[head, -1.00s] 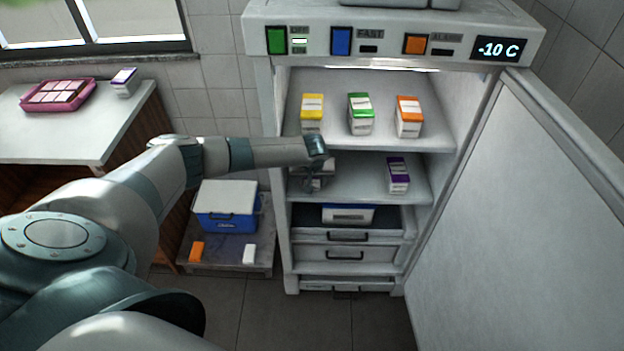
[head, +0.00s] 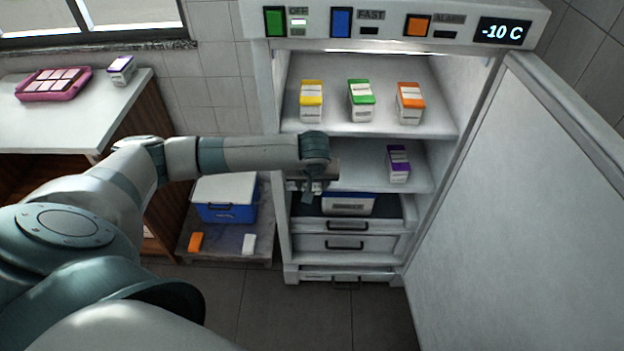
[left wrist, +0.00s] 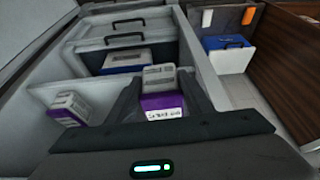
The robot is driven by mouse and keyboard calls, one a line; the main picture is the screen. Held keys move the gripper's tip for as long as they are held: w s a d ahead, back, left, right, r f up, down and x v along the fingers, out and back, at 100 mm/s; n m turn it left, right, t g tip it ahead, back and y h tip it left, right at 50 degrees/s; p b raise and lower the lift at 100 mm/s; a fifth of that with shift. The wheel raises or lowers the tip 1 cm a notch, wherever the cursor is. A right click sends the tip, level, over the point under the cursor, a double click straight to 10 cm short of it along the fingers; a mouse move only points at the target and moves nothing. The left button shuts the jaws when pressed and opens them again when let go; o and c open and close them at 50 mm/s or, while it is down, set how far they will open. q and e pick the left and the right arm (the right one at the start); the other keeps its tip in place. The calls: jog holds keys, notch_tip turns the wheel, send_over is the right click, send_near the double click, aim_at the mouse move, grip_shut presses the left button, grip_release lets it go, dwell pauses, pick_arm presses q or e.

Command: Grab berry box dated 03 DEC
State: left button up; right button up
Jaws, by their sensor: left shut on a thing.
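My left gripper (head: 313,190) is at the left front of the freezer's middle shelf. In the left wrist view it is shut on a white and purple box (left wrist: 160,90). That box has dark print on its purple-edged face, too small to read as a date. In the head view it is mostly hidden by the gripper. Another white and purple box (head: 398,164) stands on the right of the same shelf; it also shows in the left wrist view (left wrist: 70,108). My right gripper is not in view.
Yellow (head: 312,100), green (head: 361,100) and orange (head: 410,103) topped boxes stand on the upper shelf. A blue and white box (head: 348,204) lies in the drawer below. The freezer door (head: 530,200) stands open at right. A blue cooler (head: 226,200) is at left.

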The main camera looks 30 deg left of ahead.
pick_arm(q)
jog(key=shift+s+d+r, duration=0.5)
jog(key=shift+s, duration=0.25)
jog(key=shift+d, duration=0.1)
